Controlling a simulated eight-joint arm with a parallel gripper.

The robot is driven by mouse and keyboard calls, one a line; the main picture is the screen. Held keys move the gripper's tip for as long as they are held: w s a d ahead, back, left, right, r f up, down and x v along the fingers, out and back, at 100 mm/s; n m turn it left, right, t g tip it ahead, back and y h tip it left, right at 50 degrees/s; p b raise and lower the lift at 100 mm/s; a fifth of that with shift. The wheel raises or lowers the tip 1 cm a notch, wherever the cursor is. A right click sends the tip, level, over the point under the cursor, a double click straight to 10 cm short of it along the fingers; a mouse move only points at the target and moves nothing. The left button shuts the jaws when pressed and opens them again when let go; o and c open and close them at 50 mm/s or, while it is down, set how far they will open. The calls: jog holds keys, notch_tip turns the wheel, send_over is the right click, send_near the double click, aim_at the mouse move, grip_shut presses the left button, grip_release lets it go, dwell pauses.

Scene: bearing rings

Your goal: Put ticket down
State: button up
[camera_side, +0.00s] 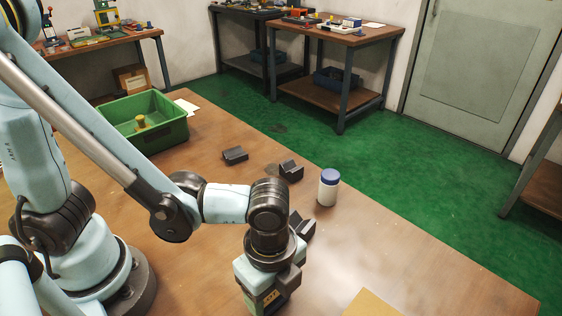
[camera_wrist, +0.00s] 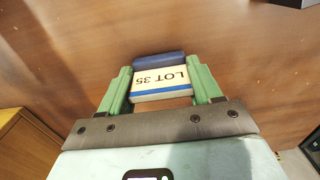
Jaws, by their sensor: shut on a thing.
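The ticket (camera_wrist: 160,84) is a small white piece marked "LOT 35", upside down in the wrist view, with a blue stripe along its near edge and a dark blue band at its far edge. My gripper (camera_wrist: 161,84) has its two green fingers closed on the ticket's left and right sides. Brown wooden table (camera_wrist: 230,40) shows beyond it; I cannot tell whether the ticket touches the table. In the side view my gripper (camera_side: 266,288) points down low over the table's near part, and the ticket is hidden there.
Dark blocks (camera_side: 235,155) (camera_side: 291,171) and a white bottle with a blue lid (camera_side: 328,188) stand beyond my gripper. A green bin (camera_side: 150,128) holds a yellow piece (camera_side: 140,121). A tan flat-topped thing (camera_side: 371,304) lies at the bottom edge. The table's right side is clear.

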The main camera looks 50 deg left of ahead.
jog(key=shift+f, duration=0.25)
jog(key=o, duration=1.1)
jog(key=shift+f, duration=0.15)
notch_tip(320, 180, up, 12)
jog(key=shift+r, duration=0.1)
jog(key=w+a+n+t, duration=0.3)
jog(key=w+a+n, duration=0.1)
jog(key=a+n, duration=0.5)
jog(key=w+a+n+t, duration=0.4)
jog(key=a+n, duration=0.5)
jog(key=a, duration=0.2)
jog(key=shift+w+r, duration=0.25)
jog(key=shift+r, duration=0.15)
